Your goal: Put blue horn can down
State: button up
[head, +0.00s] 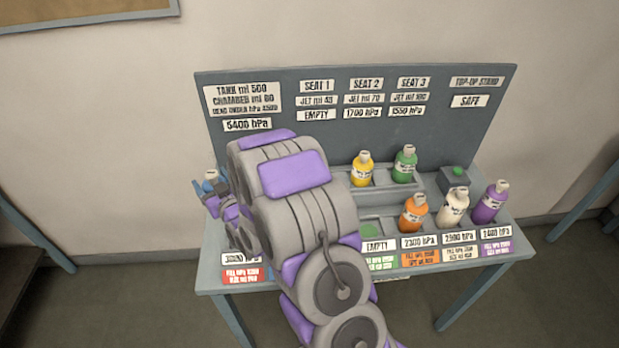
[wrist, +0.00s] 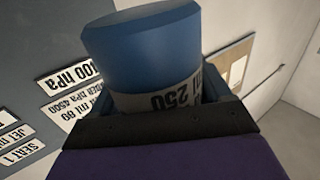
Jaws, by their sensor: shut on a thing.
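The blue horn can (wrist: 145,50) fills the middle of the wrist view, with a white label reading 250 around it. My gripper (wrist: 165,115) is shut on it. In the head view a small part of the blue can (head: 211,176) shows at the left end of the bench, beside my gripper (head: 222,194). My arm hides most of the can and the left part of the bench, so I cannot tell whether the can touches the bench top.
On the bench (head: 400,274) stand yellow (head: 362,170), green (head: 405,165), orange (head: 413,214), white (head: 453,208) and purple (head: 489,203) cans. A green pad (head: 377,231) above an EMPTY label is bare. A back panel (head: 300,95) with labels rises behind.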

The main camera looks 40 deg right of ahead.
jog(key=s+d+f, duration=0.2)
jog(key=s+d, duration=0.1)
jog(key=d, duration=0.5)
jog(key=s+d+f, duration=0.2)
jog(key=d, duration=0.5)
jog(key=s+d+f, duration=0.1)
jog(key=s+d, duration=1)
jog(key=s, duration=0.2)
jog(key=shift+s+d+f+y, duration=0.15)
jog(key=shift+f+y, duration=0.1)
jog(key=shift+y, duration=0.05)
jog(key=w+d+f, duration=0.1)
jog(key=w+d, duration=0.1)
jog(key=w, duration=0.3)
jog(key=w+d+f+b, duration=0.1)
jog(key=w+d, duration=0.1)
jog(key=w, duration=0.2)
jog(key=w+d+f+b, duration=0.1)
jog(key=w+d, duration=0.1)
jog(key=w, duration=0.3)
jog(key=shift+w+d+f, duration=0.35)
jog(key=shift+d, duration=0.05)
jog(key=shift+s+f, duration=0.1)
jog(key=shift+f, duration=0.35)
